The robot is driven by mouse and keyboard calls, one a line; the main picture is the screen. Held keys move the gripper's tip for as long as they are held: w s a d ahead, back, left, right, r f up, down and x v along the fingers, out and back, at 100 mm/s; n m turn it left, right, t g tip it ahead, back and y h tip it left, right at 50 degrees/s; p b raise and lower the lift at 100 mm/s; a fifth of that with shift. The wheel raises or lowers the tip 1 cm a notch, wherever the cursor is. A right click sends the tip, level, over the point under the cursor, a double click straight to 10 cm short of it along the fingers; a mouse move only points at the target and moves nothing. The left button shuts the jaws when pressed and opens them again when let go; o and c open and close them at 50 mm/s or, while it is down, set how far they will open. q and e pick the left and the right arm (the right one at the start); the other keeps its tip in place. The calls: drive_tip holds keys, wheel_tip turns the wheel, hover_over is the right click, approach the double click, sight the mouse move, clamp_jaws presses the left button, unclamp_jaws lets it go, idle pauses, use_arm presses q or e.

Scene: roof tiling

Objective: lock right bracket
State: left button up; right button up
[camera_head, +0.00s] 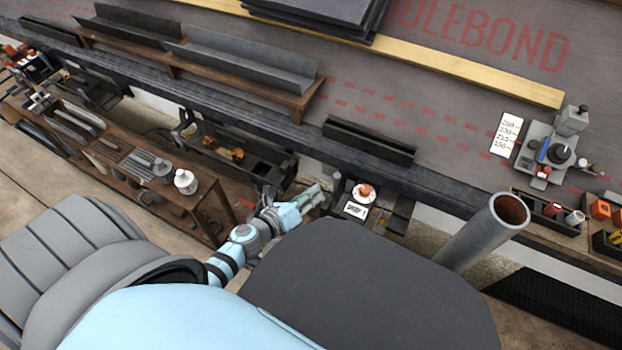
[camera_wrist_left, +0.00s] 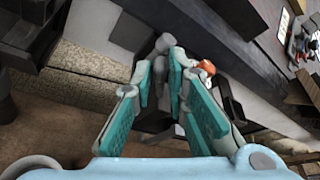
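The right bracket (camera_head: 392,215) is a dark metal fitting under the roof edge, with a round orange-red knob (camera_head: 365,191) and a white label. A small grey lever-like part (camera_head: 336,180) stands at its left side. My left gripper (camera_head: 316,191) is just left of the bracket, pointing toward it. In the left wrist view my left gripper (camera_wrist_left: 163,62) has its teal-padded fingers apart with a gap between them. A grey rounded part (camera_wrist_left: 164,43) shows at the fingertips; contact is unclear. The orange knob (camera_wrist_left: 206,67) is right of the fingers. My right gripper does not show.
A dark bracket (camera_head: 268,152) and a wooden tool rack (camera_head: 205,205) lie to the left. The roof edge (camera_head: 450,185) runs above the gripper. A grey pipe (camera_head: 475,240) stands at right. A tool tray (camera_head: 535,207) and grey device (camera_head: 548,145) are farther right.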

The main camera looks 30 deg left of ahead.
use_arm(q)
clamp_jaws()
drive_tip(key=shift+s+a+f+n+t+h+b, duration=0.1)
drive_tip(key=shift+a+f+n+t+h+b, duration=0.4)
drive_tip(key=shift+n, duration=0.95)
drive_tip(key=shift+w+a+f+n+t+h+b, duration=0.15)
drive_tip(key=shift+f+n+t+h+b, duration=0.5)
drive_tip(key=shift+n, duration=0.75)
drive_tip(key=shift+s+a+f+n+t+h+b, duration=0.15)
drive_tip(key=shift+a+f+n+t+h+b, duration=0.2)
drive_tip(key=shift+f+n+b, duration=0.8)
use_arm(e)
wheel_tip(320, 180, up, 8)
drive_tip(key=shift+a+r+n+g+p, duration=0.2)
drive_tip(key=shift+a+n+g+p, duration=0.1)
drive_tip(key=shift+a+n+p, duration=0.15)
use_arm(q)
drive_tip(key=shift+r+n, duration=0.25)
drive_tip(key=shift+n, duration=0.15)
drive_tip(key=o, duration=0.6)
unclamp_jaws()
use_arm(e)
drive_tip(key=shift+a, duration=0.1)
